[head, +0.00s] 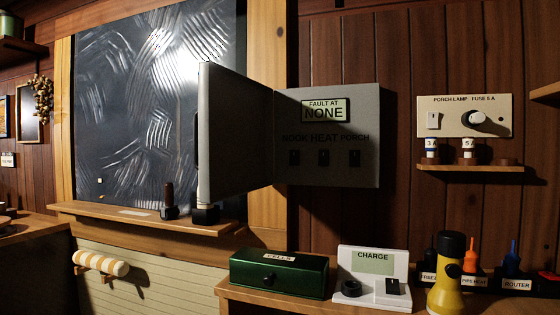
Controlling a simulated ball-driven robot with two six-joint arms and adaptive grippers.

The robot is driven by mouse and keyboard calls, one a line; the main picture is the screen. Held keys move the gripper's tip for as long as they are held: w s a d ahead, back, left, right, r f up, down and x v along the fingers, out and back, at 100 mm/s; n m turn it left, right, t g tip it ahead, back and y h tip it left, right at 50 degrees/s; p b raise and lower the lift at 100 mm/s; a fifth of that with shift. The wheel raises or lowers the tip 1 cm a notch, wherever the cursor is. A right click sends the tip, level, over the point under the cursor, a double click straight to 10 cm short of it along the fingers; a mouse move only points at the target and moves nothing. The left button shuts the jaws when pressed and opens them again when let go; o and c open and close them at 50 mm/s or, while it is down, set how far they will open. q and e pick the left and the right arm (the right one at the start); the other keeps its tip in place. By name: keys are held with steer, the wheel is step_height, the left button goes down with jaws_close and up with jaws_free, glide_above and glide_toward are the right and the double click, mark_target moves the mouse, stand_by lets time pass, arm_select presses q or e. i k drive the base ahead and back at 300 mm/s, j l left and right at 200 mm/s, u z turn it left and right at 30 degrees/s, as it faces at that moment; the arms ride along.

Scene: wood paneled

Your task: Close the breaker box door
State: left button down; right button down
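The grey breaker box (367,105) is mounted on the wood wall right of the window. Its panel has a display reading "FAULT AT NONE" and a row of 3 dark switches labelled NOOK, HEAT and PORCH. The box door (235,135) is hinged at the box's left side and stands open, swung out toward me and to the left. A dark handle shows at the door's near edge. Neither of my grippers is in view.
A PORCH LAMP fuse panel (464,116) is on the right wall. The window sill (140,217) holds small dark items near the door's bottom.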

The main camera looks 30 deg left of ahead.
mark_target(233, 121)
steer(key=j, duration=0.55)
steer(key=k+j, duration=0.15)
steer(key=j, duration=0.95)
steer(key=k+j, duration=0.1)
steer(key=j, duration=0.4)
steer(key=k+j+z, duration=0.1)
steer(key=j, duration=0.45)
